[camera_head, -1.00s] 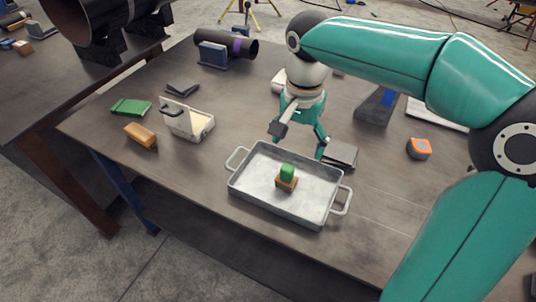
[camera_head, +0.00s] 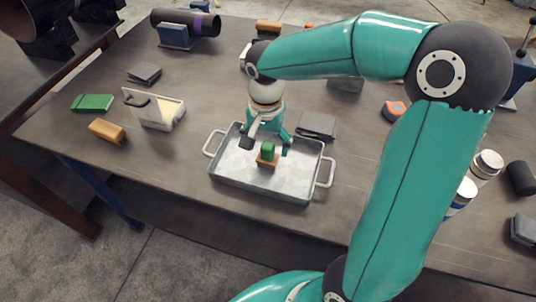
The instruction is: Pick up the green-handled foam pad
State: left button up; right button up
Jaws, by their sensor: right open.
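The foam pad has a green handle (camera_head: 268,149) on top and an orange-brown base (camera_head: 267,162). It sits upright inside the grey metal tray (camera_head: 225,179), near the tray's middle. My right gripper (camera_head: 266,146) is open, with its fingers pointing down over the tray. Whether either fingertip touches the handle cannot be told. My left gripper is not in view.
The tray has raised walls and two side handles. A dark grey block (camera_head: 317,125) lies close behind it. A white open box (camera_head: 156,110), an orange-brown block (camera_head: 107,131) and a green pad (camera_head: 93,102) lie to the left. The table's front edge is close to the tray.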

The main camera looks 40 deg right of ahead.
aim_at(267, 156)
jog(key=shift+d+f+p, duration=0.2)
jog(key=shift+f+p, duration=0.15)
jog(key=shift+f, duration=2.45)
jog(key=shift+w, duration=0.1)
jog(key=c, duration=1.3)
